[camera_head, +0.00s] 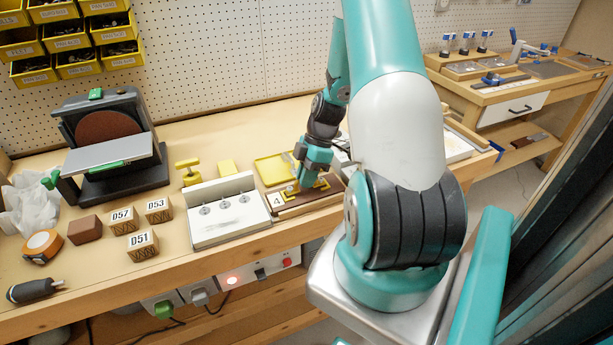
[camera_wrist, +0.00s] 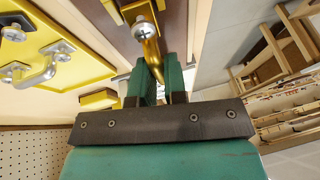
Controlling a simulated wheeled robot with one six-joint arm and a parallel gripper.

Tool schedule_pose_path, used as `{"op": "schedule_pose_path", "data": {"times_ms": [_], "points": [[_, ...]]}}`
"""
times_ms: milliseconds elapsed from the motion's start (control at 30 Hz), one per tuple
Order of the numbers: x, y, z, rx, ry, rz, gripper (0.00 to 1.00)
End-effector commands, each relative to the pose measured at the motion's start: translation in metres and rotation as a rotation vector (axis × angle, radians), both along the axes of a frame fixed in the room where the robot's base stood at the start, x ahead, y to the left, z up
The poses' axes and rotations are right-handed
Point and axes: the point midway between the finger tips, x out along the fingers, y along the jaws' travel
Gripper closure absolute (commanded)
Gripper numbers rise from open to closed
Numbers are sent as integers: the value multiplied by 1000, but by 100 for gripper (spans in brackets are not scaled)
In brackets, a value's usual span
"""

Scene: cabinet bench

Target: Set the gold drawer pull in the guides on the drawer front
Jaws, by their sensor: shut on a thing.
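My gripper (camera_head: 312,168) is over the right part of the brown drawer front (camera_head: 292,209), which lies on the bench and bears a white label with a 4. In the wrist view my gripper (camera_wrist: 160,72) is shut on the gold drawer pull (camera_wrist: 152,48), a shiny bar with a silver screw head by its end. Yellow guides (camera_head: 318,186) sit on the drawer front around the fingertips; part of one guide (camera_wrist: 110,10) shows in the wrist view. The pull is close to the guides, but I cannot tell whether it touches them. My fingers hide it in the head view.
A yellow tray (camera_head: 270,170) behind the drawer front holds silver pulls (camera_wrist: 38,72). A white fixture with knobs (camera_head: 222,212) stands to the left. Several numbered wooden blocks (camera_head: 142,245) and a disc sander (camera_head: 110,145) are farther left. The bench front is mostly clear.

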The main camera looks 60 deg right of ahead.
Motion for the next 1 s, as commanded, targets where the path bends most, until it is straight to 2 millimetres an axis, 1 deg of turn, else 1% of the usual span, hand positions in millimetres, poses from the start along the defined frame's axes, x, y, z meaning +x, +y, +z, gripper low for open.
{"op": "schedule_pose_path", "data": {"times_ms": [533, 667, 700, 767, 800, 833, 1000], "points": [[0, 0, -9, 0, 0, 0, 100], [0, 0, -9, -1, -1, 0, 100], [0, 0, -9, -1, -1, 0, 85], [0, 0, -9, 0, 0, 0, 71], [0, 0, -9, 0, 0, 0, 62], [0, 0, -9, 0, 0, 0, 58], [0, 0, -9, 0, 0, 0, 58]]}}
